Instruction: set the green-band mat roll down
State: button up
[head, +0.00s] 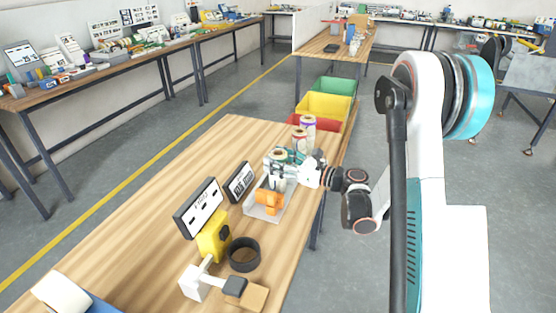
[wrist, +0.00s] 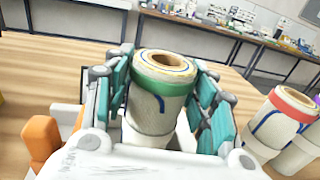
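A red-band roll (head: 299,139) and a purple-band roll (head: 308,122) stand just behind. An orange part (head: 268,200) sits on the tray. A display sign (head: 240,182), a yellow device (head: 213,238) and a black ring (head: 244,255) are nearer. The table's left side (head: 150,215) is clear.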

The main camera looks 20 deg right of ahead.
jog(key=shift+r, duration=0.1)
dwell(0.3)
jog(key=shift+s+d+r, duration=0.1)
jog(key=shift+s+d, duration=0.15)
jog(key=p+v, duration=0.3)
jog(key=v, duration=0.8)
jog(key=shift+s, duration=0.15)
